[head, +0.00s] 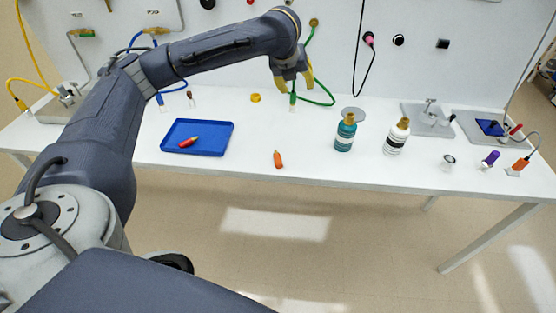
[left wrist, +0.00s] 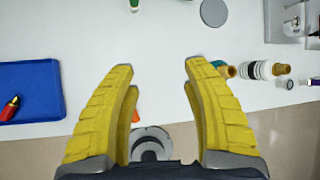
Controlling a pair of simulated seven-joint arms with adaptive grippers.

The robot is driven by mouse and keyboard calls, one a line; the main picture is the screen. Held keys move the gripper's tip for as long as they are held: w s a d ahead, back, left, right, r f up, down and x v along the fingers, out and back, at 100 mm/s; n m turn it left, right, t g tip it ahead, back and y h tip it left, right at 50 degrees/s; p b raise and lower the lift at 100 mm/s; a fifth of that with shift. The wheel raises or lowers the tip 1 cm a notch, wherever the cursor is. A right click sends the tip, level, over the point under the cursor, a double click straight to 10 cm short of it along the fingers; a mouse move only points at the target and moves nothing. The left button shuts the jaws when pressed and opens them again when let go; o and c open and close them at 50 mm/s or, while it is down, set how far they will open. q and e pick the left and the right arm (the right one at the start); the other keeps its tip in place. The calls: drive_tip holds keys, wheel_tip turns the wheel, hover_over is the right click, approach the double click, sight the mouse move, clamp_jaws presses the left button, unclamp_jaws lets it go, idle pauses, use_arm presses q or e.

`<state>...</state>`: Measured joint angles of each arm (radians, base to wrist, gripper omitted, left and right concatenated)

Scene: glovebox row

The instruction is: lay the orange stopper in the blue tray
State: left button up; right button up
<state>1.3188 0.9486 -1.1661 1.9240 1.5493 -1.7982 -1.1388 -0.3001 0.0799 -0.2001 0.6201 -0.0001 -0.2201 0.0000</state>
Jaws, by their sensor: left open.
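The orange stopper (head: 278,158) stands or lies on the white table near its front edge, right of the blue tray. A small orange part of it (left wrist: 136,117) shows in the left wrist view, mostly hidden by a finger. The blue tray (head: 228,131) lies flat on the table and holds a red piece with a yellow end (head: 189,141). The tray also shows at the left of the left wrist view (left wrist: 32,75). My left gripper (head: 293,86) is open and empty above the table, farther back than the stopper. Its yellow fingers (left wrist: 158,68) are spread wide.
A teal bottle (head: 345,134) and a white bottle (head: 397,138) stand right of the stopper. A yellow ring (head: 255,97) lies behind it. Metal fixtures and small items fill the right end. The table between tray and stopper is clear.

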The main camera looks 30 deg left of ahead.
sight(278, 159)
use_arm(q)
drive_tip(key=s+f+n+g+h, duration=0.1)
drive_tip(key=s+f+g, duration=0.2)
drive_tip(key=s, duration=0.3)
drive_tip(key=s+f+n+g, duration=0.1)
drive_tip(key=s+f+g, duration=0.2)
drive_tip(key=s+g, duration=0.15)
drive_tip(key=shift+t, duration=0.45)
drive_tip(key=f, duration=1.7)
drive_tip(key=shift+s+d+f, duration=0.2)
drive_tip(key=shift+s+f, duration=0.1)
clamp_jaws()
